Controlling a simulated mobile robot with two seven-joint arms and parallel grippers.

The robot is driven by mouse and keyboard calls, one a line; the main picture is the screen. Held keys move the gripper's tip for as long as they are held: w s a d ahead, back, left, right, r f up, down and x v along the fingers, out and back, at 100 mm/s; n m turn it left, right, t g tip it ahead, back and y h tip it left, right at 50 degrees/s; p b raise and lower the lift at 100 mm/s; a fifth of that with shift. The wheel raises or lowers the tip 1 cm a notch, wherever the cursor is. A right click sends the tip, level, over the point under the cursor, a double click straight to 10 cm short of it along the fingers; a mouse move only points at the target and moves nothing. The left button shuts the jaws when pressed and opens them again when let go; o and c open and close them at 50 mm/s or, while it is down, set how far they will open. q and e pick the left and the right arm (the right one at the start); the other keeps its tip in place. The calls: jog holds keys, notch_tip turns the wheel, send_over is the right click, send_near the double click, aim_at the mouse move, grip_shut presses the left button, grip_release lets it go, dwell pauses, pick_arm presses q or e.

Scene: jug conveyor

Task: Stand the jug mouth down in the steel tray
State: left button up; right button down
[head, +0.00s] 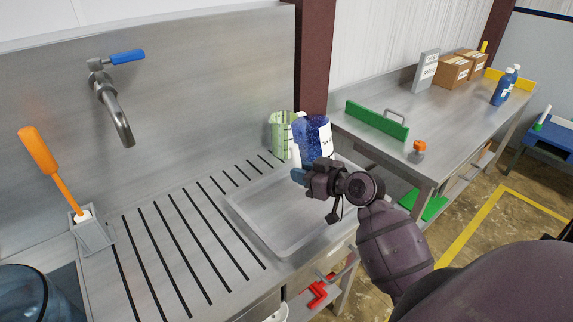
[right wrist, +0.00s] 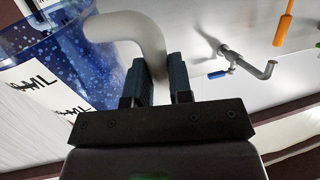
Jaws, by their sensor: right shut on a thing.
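The jug (head: 311,138) is blue and speckled, with a white label and a pale handle. It shows beyond my right gripper (head: 299,176), near the far end of the steel tray. In the right wrist view the jug (right wrist: 90,42) fills the left side, and its pale handle (right wrist: 128,27) passes between the fingers of my right gripper (right wrist: 165,75), which is shut on it. I cannot tell which way the mouth points or whether the base touches anything. The shallow steel tray (head: 262,237) looks empty. My left gripper is out of view.
A green-and-white striped container (head: 280,135) stands by the back wall, close beside the jug. A brown post (head: 314,60) rises behind. A tap (head: 112,105) and orange brush (head: 48,165) are to the left. A second bench (head: 450,125) holds bottles and boxes.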

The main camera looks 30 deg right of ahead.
jog(key=shift+w+a, duration=0.1)
jog(key=shift+w, duration=0.05)
jog(key=shift+s, duration=0.25)
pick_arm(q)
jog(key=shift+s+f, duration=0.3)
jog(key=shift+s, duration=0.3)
